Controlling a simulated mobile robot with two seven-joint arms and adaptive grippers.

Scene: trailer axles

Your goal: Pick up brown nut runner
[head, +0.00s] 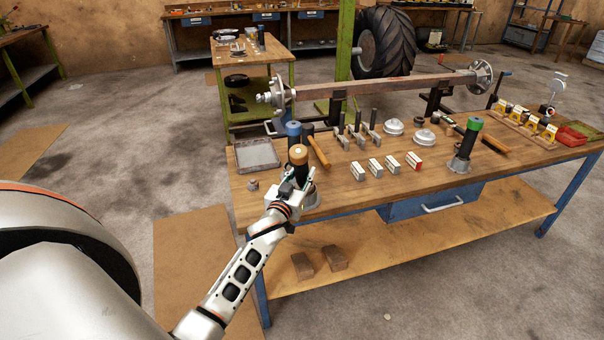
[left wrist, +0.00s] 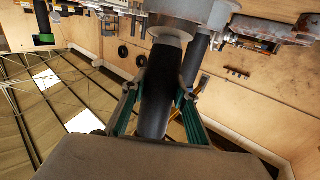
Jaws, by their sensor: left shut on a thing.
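The brown nut runner (head: 298,156), with an orange-brown cap and a dark body, is upright at the left front of the workbench. My left gripper (head: 296,181) is around its body below the cap and shut on it. In the left wrist view the dark cylindrical body (left wrist: 157,88) lies between the two fingers of my left gripper (left wrist: 160,90). The gripper partly hides the runner's grey base in the head view. I cannot tell whether the base touches the bench. My right gripper is not in view.
A blue-capped runner (head: 293,130) stands close behind, and a green-capped one (head: 465,145) stands farther right. A hammer (head: 318,152), a grey tray (head: 256,153) and several small boxes (head: 375,167) are nearby on the workbench (head: 420,180). An axle (head: 380,87) spans the back.

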